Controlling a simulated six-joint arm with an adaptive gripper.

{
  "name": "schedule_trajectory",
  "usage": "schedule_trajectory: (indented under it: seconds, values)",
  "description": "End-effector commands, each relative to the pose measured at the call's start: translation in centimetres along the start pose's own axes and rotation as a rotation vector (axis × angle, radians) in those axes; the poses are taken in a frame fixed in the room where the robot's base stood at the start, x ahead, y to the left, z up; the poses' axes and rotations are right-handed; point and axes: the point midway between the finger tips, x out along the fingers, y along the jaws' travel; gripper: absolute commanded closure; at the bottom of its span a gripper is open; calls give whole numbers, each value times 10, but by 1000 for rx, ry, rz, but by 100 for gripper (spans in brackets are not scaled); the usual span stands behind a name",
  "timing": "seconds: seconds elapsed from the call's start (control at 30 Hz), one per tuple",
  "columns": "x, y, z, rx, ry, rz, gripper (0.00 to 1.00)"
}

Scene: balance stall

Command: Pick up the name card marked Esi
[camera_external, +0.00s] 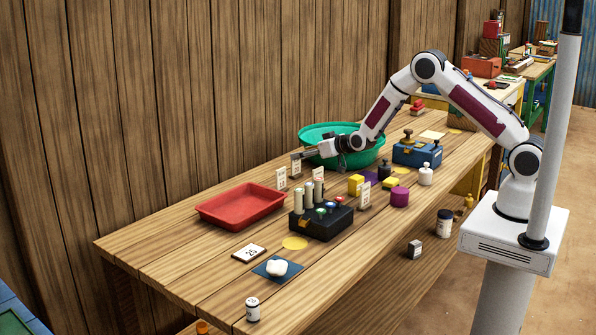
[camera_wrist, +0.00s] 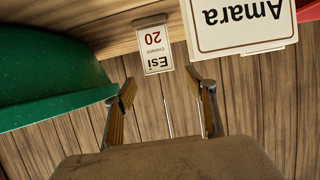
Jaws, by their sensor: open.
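The name card marked Esi (camera_wrist: 154,48) is a small white card with a red 20, upside down in the wrist view. It stands beyond my fingertips, roughly in line with the gap between them, and is apart from them. My gripper (camera_wrist: 162,80) is open, with nothing between its fingers. In the external view my gripper (camera_external: 303,153) is low over the far side of the table, just above a small upright card (camera_external: 296,169). The writing on the cards there is too small to read.
A larger-looking card marked Amara (camera_wrist: 240,18) stands nearer the camera, right of Esi. The green basin (camera_wrist: 50,75) is close on the left. A red tray (camera_external: 240,203), a black block with pegs (camera_external: 322,222) and a blue box (camera_external: 416,154) are on the table.

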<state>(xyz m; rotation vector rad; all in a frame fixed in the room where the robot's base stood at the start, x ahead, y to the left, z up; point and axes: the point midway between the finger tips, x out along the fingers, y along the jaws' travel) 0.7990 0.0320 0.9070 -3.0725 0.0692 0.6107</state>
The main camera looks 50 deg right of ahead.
Motion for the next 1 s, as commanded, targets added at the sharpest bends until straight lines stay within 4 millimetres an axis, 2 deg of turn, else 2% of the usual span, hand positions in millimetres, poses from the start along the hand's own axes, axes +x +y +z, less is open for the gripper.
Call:
schedule_trajectory:
  seconds: [0.17,0.53,1.0]
  values:
    - [8,0,20,0,-2,0,44]
    - [35,0,19,1,0,0,44]
    - [38,0,19,1,0,0,44]
